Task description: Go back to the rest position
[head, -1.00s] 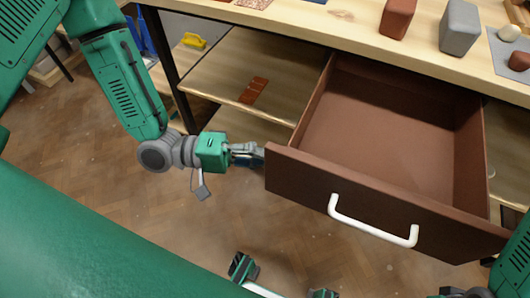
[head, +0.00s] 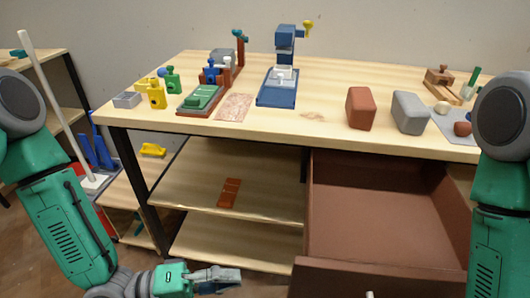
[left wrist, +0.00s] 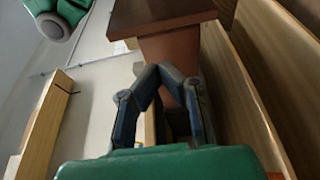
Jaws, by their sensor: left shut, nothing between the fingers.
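My left gripper (head: 218,278) is low in front of the table, left of the open drawer (head: 375,215), with its fingers pointing right. It is shut and empty. In the left wrist view the gripper's fingertips (left wrist: 160,70) come together, and the brown drawer (left wrist: 165,18) shows beyond them. I cannot tell the gap between them. My right arm comes down at the right edge of the head view, and its gripper is out of the picture.
The wooden table (head: 310,125) holds a blue stand (head: 278,88), a red-brown block (head: 360,108), a grey block (head: 410,112) and small coloured parts on the left. Shelves (head: 255,170) are under it, one bearing a red-brown piece (head: 229,193). The drawer juts out towards me.

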